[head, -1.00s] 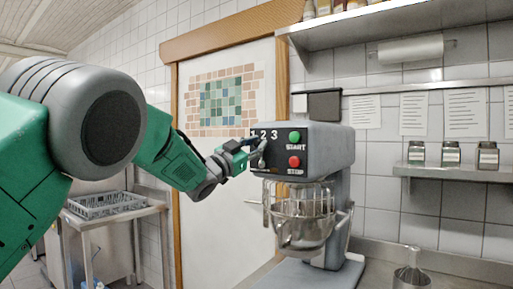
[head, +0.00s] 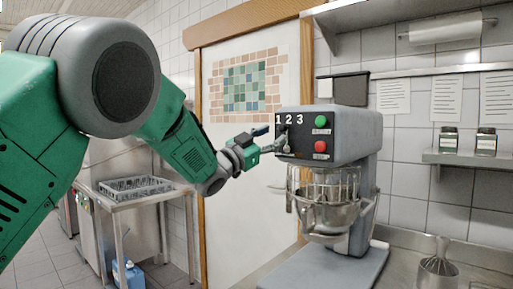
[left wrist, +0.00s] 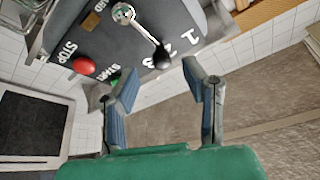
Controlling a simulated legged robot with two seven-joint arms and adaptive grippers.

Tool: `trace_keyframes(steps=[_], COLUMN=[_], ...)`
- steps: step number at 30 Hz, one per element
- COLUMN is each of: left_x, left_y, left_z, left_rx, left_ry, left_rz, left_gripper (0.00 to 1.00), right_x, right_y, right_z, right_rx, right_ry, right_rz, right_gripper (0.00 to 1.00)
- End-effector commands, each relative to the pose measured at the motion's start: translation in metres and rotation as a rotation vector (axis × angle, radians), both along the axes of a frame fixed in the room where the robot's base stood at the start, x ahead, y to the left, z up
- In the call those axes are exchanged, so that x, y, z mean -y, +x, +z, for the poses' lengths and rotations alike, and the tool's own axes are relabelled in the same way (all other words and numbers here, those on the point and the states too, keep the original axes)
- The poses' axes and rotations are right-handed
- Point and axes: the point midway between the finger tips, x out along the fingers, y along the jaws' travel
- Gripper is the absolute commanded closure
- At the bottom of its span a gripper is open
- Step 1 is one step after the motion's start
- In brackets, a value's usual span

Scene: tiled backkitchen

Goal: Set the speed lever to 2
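The mixer (head: 345,130) is grey with a dark front panel bearing the digits 1 2 3, a green START button and a red STOP button. The speed lever (head: 283,139) sits on the panel below the digits. My left gripper (head: 265,146) is at the panel's left side. In the left wrist view it (left wrist: 161,85) is open and empty, its fingertips apart from the knob. My right gripper is out of view.
A steel bowl (head: 335,216) with a wire guard hangs under the mixer head. A door (head: 240,190) stands behind my arm. A side table with a rack (head: 136,188) is at left.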

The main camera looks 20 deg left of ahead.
Motion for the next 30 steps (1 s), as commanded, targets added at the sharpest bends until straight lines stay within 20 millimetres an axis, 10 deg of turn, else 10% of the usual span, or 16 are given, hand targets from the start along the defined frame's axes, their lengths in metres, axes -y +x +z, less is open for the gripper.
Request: trace_keyframes(steps=[12, 30], left_x=[-0.031, -0.032], left_y=[-0.054, -0.057], left_z=[-0.026, -0.035], left_rx=[-0.002, -0.014], left_ry=[-0.002, -0.003], left_rz=[0.001, 0.004], left_gripper=[0.61, 0.61], right_x=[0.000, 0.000], right_y=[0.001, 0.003], right_z=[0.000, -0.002], right_rx=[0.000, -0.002], right_ry=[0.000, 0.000], right_rz=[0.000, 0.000], right_gripper=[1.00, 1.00])
